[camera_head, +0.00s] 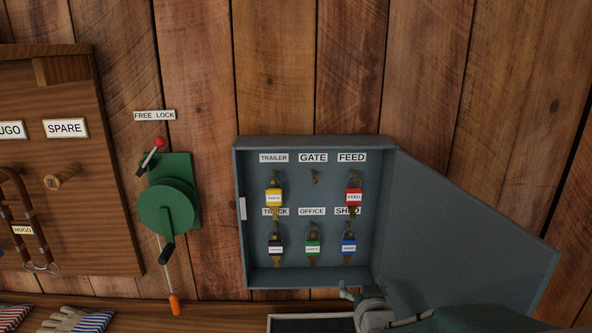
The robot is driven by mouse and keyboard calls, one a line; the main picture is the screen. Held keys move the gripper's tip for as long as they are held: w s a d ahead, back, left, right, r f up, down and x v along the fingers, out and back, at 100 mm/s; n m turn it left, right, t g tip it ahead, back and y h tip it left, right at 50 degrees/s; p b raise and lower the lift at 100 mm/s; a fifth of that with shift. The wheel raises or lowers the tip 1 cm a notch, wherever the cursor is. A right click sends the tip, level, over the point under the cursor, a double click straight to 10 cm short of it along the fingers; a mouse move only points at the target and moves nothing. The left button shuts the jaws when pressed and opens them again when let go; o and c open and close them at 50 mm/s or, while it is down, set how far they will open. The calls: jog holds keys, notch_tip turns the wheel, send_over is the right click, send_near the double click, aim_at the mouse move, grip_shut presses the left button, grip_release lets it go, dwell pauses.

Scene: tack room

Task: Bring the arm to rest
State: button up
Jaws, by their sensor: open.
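My gripper (347,292) shows at the bottom, right of centre, just in front of the lower right corner of the open grey key cabinet (242,215). It is small and partly turned away; its jaws are open and I see nothing held in them. My arm runs from it to the bottom right, in front of the cabinet's open door (465,225). In the cabinet hang a yellow-tagged key (274,197), a red-tagged key (353,197), a black-tagged key (276,248), a green-tagged key (312,247) and a blue-tagged key (348,246). The GATE hook (314,177) is bare.
A green winch-like device (168,207) with red and orange-ended levers is on the plank wall under a FREE LOCK sign (155,116). A wooden board (95,210) with pegs is at left. Striped gloves (90,320) and a dark tray (300,325) lie below.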

jog(key=s+r+g, duration=0.2)
jog(key=s+g, duration=0.3)
jog(key=s, duration=0.7)
jog(key=s+r+g, duration=0.2)
jog(key=s+g, duration=0.3)
jog(key=s, duration=0.8)
jog(key=shift+r, duration=0.4)
jog(key=shift+o, duration=0.3)
